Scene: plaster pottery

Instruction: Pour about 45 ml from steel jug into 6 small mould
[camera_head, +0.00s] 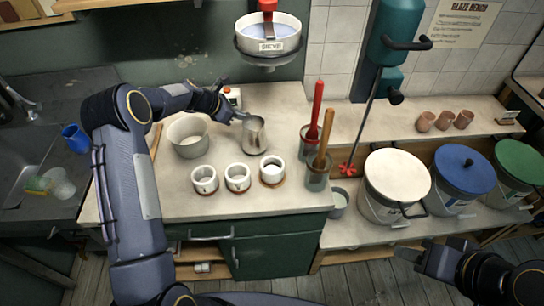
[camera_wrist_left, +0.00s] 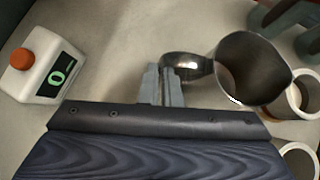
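The steel jug (camera_head: 254,136) is upright at the middle of the bench. It also shows in the left wrist view (camera_wrist_left: 245,75), its handle toward my gripper. My left gripper (camera_head: 240,116) is at the jug's handle; in the wrist view its fingers (camera_wrist_left: 162,85) are close together on the handle. Three small white moulds stand in a row in front of the jug: left (camera_head: 205,179), middle (camera_head: 237,177) and right (camera_head: 272,170). Their marks are too small to read. My right gripper (camera_head: 418,254) is low at the right, away from the bench; its finger gap is unclear.
A white bowl (camera_head: 188,136) stands left of the jug. Grey pots with tool handles (camera_head: 317,170) stand right of the moulds. Lidded buckets (camera_head: 397,178) are farther right. A sieve bowl (camera_head: 268,35) hangs above.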

